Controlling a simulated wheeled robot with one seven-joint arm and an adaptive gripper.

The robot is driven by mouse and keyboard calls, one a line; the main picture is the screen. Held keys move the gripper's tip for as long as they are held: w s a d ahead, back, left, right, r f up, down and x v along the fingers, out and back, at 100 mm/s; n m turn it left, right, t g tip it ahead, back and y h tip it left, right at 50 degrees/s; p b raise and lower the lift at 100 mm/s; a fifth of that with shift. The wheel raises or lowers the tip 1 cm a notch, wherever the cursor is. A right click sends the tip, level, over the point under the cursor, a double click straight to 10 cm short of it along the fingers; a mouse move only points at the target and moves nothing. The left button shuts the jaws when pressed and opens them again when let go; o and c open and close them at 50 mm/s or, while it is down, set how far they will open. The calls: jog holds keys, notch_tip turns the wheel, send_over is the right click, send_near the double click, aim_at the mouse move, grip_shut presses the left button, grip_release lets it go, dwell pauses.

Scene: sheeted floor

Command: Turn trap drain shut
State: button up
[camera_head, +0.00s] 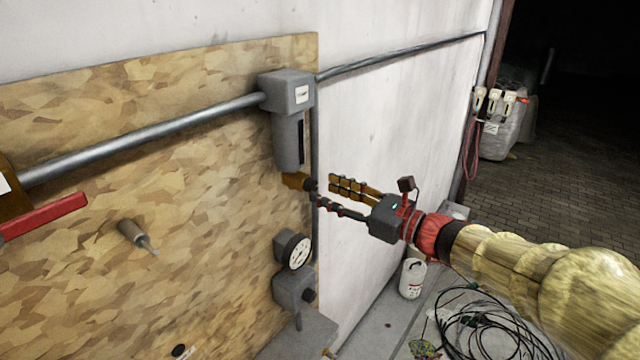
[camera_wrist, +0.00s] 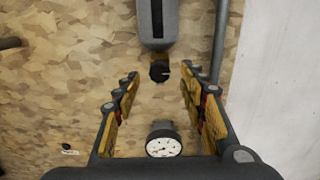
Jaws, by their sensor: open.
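The trap (camera_head: 289,145) is a grey bowl hanging under a grey block on the wooden board. It also shows at the top of the wrist view (camera_wrist: 157,25). Its drain (camera_wrist: 160,71) is a small black knob at the bowl's lower end, with a light mark on its right side. My gripper (camera_wrist: 160,74) is open, its two fingers apart to the left and right of the drain in the wrist view. The drain looks centred between them and I see no contact. In the head view my gripper (camera_head: 324,192) is close by the bowl's lower end, partly hiding the drain there.
A round gauge (camera_head: 298,251) on a grey regulator sits below the trap. A metal pipe (camera_head: 150,133) runs along the board, with a red lever (camera_head: 45,215) at left. A brown-grey fitting (camera_head: 137,236) sticks out.

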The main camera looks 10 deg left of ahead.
aim_at(311, 186)
jog(key=shift+x, duration=1.45)
jog(key=shift+c, duration=0.7)
grip_shut()
